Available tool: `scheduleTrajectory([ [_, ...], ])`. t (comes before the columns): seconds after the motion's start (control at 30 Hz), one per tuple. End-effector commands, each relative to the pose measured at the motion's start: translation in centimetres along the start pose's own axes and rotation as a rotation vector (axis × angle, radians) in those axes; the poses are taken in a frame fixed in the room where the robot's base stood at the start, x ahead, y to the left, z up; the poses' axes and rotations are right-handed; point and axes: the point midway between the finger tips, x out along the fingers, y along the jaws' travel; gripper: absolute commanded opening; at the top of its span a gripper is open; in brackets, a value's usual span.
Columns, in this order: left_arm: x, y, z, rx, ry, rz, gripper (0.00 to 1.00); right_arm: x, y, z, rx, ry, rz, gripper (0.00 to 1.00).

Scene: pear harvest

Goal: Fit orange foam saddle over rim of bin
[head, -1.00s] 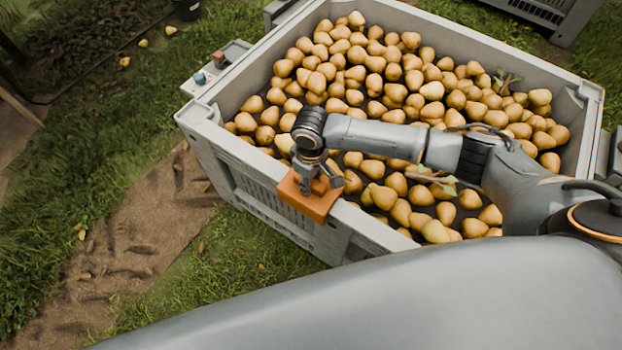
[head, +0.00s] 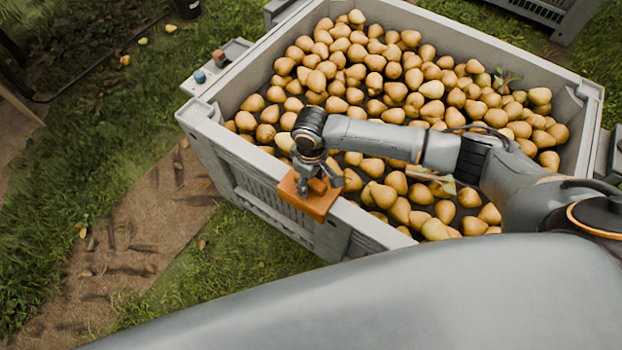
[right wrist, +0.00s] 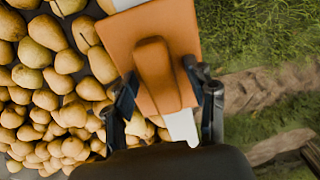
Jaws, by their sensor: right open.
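The orange foam saddle (head: 312,205) sits on the near rim of the grey bin (head: 372,226) in the head view. In the right wrist view the saddle (right wrist: 150,50) lies across the pale rim (right wrist: 182,127), which shows below it, and its raised middle rib faces the camera. My right gripper (head: 318,184) is right above the saddle. In the right wrist view its open fingers (right wrist: 160,92) stand on either side of the rib, with a gap to it. The saddle's underside is hidden. My left gripper is not in view.
Many pears (head: 370,75) fill the bin, with a few twigs and leaves among them. A small ledge (head: 213,70) with a blue and a red item is at the bin's far left corner. Grass and a dirt path lie outside.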

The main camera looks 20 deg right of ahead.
Motion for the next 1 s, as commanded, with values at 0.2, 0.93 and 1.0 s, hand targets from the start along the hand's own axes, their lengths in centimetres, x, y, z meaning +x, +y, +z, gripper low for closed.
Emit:
scheduleTrajectory([
  [0.2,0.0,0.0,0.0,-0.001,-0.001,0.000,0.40,-2.4,0.1,-0.1,0.000,0.004,0.000,0.56],
  [0.93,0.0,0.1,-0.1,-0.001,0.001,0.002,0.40,-12.0,0.0,0.0,0.000,0.000,0.000,0.56],
  [1.0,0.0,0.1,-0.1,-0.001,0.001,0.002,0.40,-12.0,0.0,0.0,0.000,0.000,0.000,0.56],
])
